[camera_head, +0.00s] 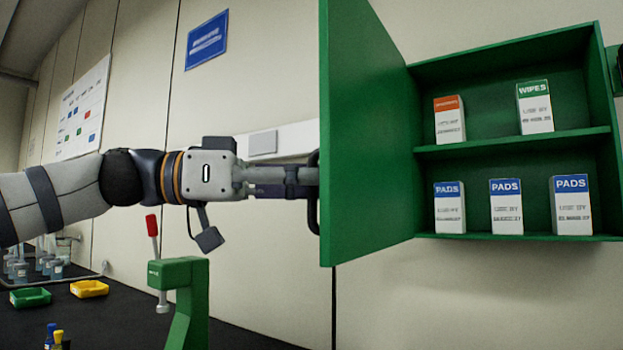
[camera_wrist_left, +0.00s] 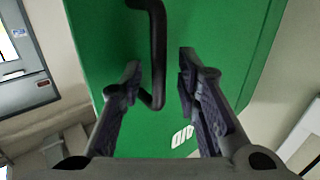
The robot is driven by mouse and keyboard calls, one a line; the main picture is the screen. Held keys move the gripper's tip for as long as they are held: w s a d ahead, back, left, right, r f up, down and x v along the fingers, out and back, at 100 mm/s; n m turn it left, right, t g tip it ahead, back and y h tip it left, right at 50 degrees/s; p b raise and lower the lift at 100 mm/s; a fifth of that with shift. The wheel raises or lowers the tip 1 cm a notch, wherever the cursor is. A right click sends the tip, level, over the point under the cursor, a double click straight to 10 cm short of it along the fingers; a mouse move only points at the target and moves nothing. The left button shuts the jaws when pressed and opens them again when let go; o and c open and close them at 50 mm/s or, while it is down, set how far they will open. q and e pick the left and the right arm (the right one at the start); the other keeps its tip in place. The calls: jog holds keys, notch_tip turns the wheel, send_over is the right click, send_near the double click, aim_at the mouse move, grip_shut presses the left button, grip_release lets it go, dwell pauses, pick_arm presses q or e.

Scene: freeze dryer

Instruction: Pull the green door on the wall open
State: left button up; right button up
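The green door (camera_head: 370,140) of the wall cabinet stands swung wide open, sticking out from the wall on the cabinet's left side. Its black bar handle (camera_head: 313,215) is on the door's outer face, mostly hidden behind my gripper and the door edge. My left gripper (camera_head: 302,182) is at the handle. In the left wrist view the handle (camera_wrist_left: 158,45) passes between its two spread fingers, with gaps on both sides, against the green door face (camera_wrist_left: 215,35). My right gripper is not in view.
The open cabinet (camera_head: 510,142) holds boxes of wipes and pads on two shelves. Below my left arm, a green stand with a red-handled clamp (camera_head: 180,275) rises from the black bench (camera_head: 120,315).

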pick_arm(q)
jog(key=s+a, duration=0.1)
jog(key=a, duration=1.1)
jog(key=shift+s, duration=0.15)
